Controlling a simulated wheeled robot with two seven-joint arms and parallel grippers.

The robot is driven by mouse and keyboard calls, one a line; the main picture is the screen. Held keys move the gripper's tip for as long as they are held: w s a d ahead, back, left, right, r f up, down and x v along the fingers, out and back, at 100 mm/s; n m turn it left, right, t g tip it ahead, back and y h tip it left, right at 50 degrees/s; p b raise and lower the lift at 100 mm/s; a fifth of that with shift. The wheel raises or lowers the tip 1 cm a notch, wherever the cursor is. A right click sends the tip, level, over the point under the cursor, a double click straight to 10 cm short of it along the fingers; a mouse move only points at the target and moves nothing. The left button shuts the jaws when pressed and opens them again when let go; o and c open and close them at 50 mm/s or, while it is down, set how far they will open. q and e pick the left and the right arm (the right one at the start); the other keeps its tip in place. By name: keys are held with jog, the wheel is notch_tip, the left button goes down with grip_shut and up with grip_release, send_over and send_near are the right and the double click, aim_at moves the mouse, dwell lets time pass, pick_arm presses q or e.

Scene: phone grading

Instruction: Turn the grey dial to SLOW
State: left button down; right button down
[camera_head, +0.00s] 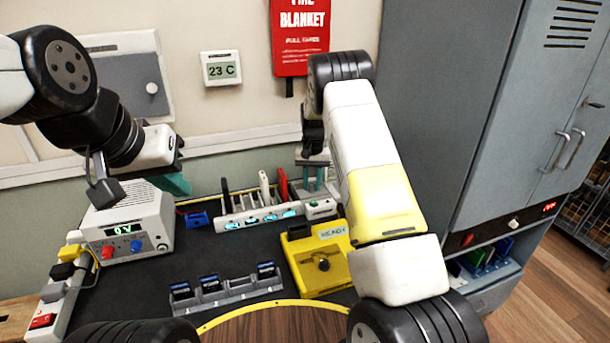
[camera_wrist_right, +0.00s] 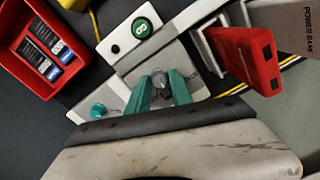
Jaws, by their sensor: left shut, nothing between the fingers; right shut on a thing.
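The grey dial (camera_wrist_right: 160,80) sits on a light grey panel in the right wrist view. My right gripper (camera_wrist_right: 160,92) has its teal fingers shut on it, one on each side. The dial's markings, including SLOW, cannot be read. In the head view my right gripper (camera_head: 317,178) is at the back of the table, partly behind my own arm, and the dial cannot be made out there. My left gripper (camera_head: 174,184) is shut and empty, raised above the power supply's right side.
A red power bank (camera_wrist_right: 245,60) stands close right of the dial; a teal knob (camera_wrist_right: 98,110) lies left. A red bin (camera_wrist_right: 45,50) holds labelled items. The head view shows a power supply (camera_head: 125,222), a yellow fixture (camera_head: 318,263) and a grey phone rack (camera_head: 228,293).

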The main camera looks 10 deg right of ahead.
aim_at(312, 186)
dwell(0.4)
jog(key=c, duration=1.1)
grip_release()
jog(key=shift+c, duration=0.2)
jog(key=shift+r, duration=3.9)
